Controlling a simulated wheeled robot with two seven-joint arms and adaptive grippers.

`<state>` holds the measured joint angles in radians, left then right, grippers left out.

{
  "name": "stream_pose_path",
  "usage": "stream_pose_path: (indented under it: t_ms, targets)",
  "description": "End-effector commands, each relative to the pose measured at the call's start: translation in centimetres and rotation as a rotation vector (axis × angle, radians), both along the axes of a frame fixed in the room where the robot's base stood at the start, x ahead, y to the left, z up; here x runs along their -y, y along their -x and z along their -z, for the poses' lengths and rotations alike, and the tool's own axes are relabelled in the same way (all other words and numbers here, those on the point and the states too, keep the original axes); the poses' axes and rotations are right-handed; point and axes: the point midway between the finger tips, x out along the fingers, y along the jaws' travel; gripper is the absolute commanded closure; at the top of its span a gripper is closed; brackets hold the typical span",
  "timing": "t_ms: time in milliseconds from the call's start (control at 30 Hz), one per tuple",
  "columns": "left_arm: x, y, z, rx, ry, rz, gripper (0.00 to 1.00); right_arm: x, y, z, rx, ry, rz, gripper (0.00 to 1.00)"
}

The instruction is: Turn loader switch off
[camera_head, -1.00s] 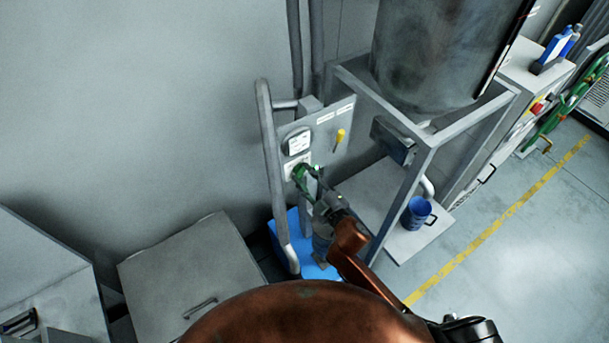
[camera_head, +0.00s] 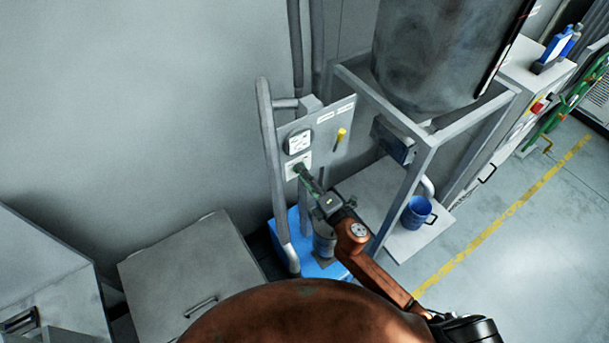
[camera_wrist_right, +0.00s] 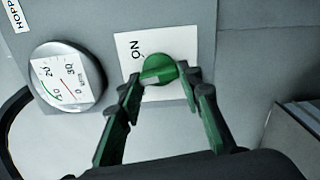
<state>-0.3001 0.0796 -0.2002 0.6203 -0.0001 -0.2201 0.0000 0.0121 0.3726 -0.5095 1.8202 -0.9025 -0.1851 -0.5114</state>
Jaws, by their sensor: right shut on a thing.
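The label also shows in the head view (camera_head: 291,170), on the grey control panel (camera_head: 323,130). My right gripper (camera_wrist_right: 165,82) is shut on the knob, with one dark green finger on each side. In the head view my right gripper (camera_head: 301,173) reaches the panel and mostly hides the knob. My left gripper is not in view.
A round gauge (camera_head: 298,142) sits just above the switch, and a yellow lever (camera_head: 340,135) is to its right. A grey pipe (camera_head: 270,160) runs left of the panel. A metal frame (camera_head: 407,185) and a blue mug (camera_head: 416,212) on a shelf are at right.

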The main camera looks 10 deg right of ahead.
Motion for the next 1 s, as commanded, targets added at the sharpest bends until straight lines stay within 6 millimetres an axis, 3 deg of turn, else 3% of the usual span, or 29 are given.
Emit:
stream_pose_path:
  t_ms: [500,1000]
  targets:
    - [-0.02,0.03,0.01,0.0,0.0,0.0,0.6,0.08,-0.02,0.33,0.168,0.414,-0.001,0.91]
    - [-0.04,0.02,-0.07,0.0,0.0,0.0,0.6,0.11,0.0,0.45,0.237,0.583,-0.001,0.91]
